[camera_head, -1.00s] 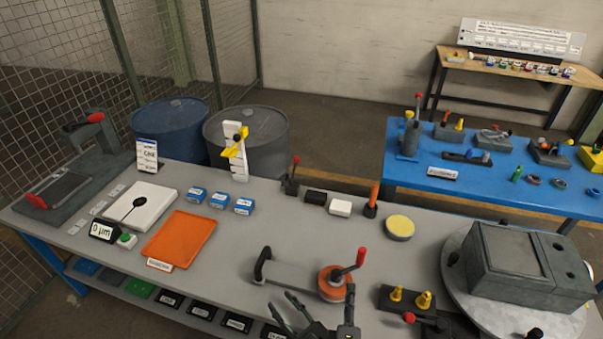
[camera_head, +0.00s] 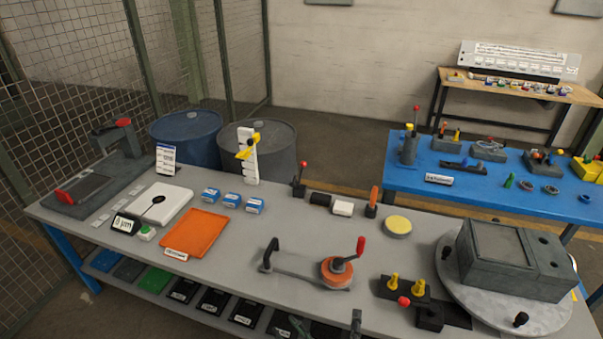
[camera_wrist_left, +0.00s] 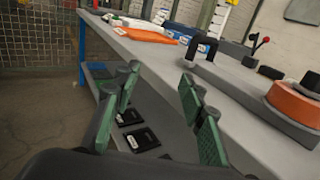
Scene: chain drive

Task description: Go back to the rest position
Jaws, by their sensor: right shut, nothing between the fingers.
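My left gripper (camera_head: 327,325) shows only as dark fingertips at the bottom edge of the head view, in front of the grey workbench (camera_head: 220,265). In the left wrist view my left gripper (camera_wrist_left: 160,85) has its green-padded fingers spread wide with nothing between them. They are beside the bench's front edge, apart from it. The black handle (camera_wrist_left: 203,45) and the orange disc (camera_wrist_left: 295,102) on the bench lie beyond the fingers to the right. My right gripper does not show in either view.
The bench holds an orange tray (camera_head: 195,235), small blue boxes (camera_head: 232,200), a red-handled orange disc fixture (camera_head: 337,272), yellow pegs on a black block (camera_head: 393,284), and a grey box (camera_head: 512,255) on a round plate. A blue table (camera_head: 470,185) stands behind. Black bins (camera_head: 213,303) sit on the lower shelf.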

